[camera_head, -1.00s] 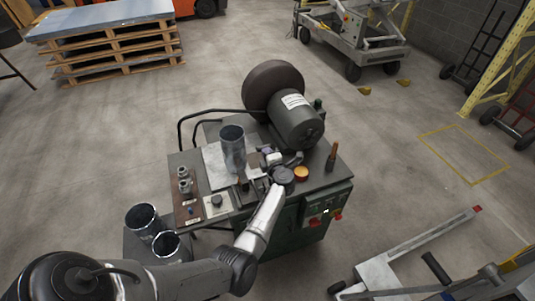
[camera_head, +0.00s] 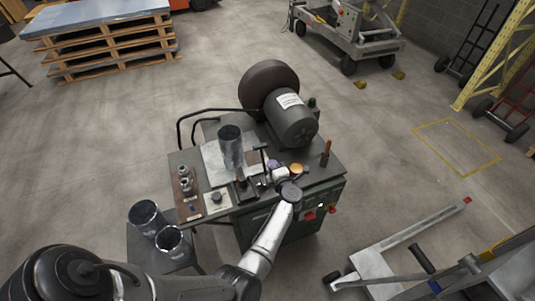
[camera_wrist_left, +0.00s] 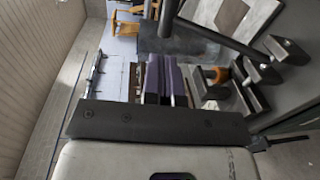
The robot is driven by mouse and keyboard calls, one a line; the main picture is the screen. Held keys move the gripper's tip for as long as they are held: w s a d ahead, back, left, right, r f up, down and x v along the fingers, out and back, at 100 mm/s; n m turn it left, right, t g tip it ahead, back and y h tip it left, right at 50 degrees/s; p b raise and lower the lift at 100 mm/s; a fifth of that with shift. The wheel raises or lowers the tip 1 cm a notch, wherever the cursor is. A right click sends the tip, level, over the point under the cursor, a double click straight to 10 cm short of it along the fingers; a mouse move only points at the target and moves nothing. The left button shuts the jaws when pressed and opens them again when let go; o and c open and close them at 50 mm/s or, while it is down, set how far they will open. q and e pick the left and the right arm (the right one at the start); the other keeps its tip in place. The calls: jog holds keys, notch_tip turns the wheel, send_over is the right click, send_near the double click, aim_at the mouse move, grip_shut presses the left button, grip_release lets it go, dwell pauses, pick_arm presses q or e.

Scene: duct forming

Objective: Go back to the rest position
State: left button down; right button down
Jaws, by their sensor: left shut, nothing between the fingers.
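My left gripper (camera_head: 273,165) is over the front part of the green machine bench (camera_head: 286,218), with its arm reaching in from the lower left. In the left wrist view its fingers (camera_wrist_left: 165,82) are together and hold nothing. A grey metal duct tube (camera_head: 231,148) stands upright on a light plate on the bench, left of the gripper and apart from it. A dark T-shaped handle (camera_head: 260,148) stands between tube and gripper. My right gripper does not show.
A motor with a large dark wheel (camera_head: 268,84) is at the bench's back. An orange round piece (camera_head: 297,168) lies right of the gripper. Two open metal tubes (camera_head: 147,217) stand on a low stand at left. A wheeled frame (camera_head: 385,265) lies lower right.

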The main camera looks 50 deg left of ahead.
pick_arm(q)
jog(key=shift+p+v, duration=0.6)
jog(key=shift+v, duration=1.5)
jog(key=shift+r, duration=0.1)
jog(key=shift+w, duration=0.1)
